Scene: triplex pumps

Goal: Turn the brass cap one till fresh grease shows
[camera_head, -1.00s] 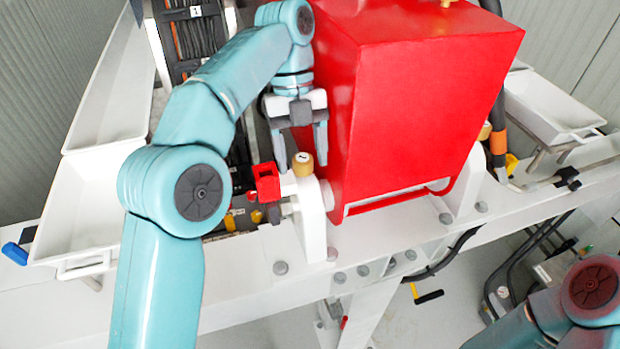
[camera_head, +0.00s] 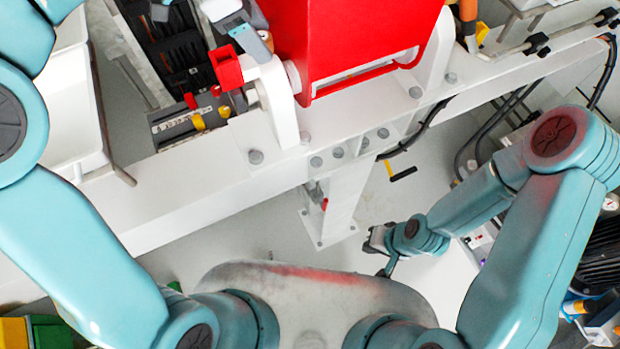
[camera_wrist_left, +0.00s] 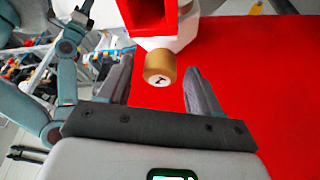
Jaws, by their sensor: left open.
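The brass cap (camera_wrist_left: 160,64) shows in the left wrist view as a short gold cylinder with a white end face and a dark mark on it. My left gripper (camera_wrist_left: 158,74) is open, with one finger on each side of the cap and a visible gap to both.
A red block (camera_head: 227,68) sits close beside the left gripper. The big red housing (camera_head: 350,40) stands right of it. A white beam (camera_head: 200,175) runs across below. White trays flank the pump. Floor space (camera_head: 390,205) shows below the beam.

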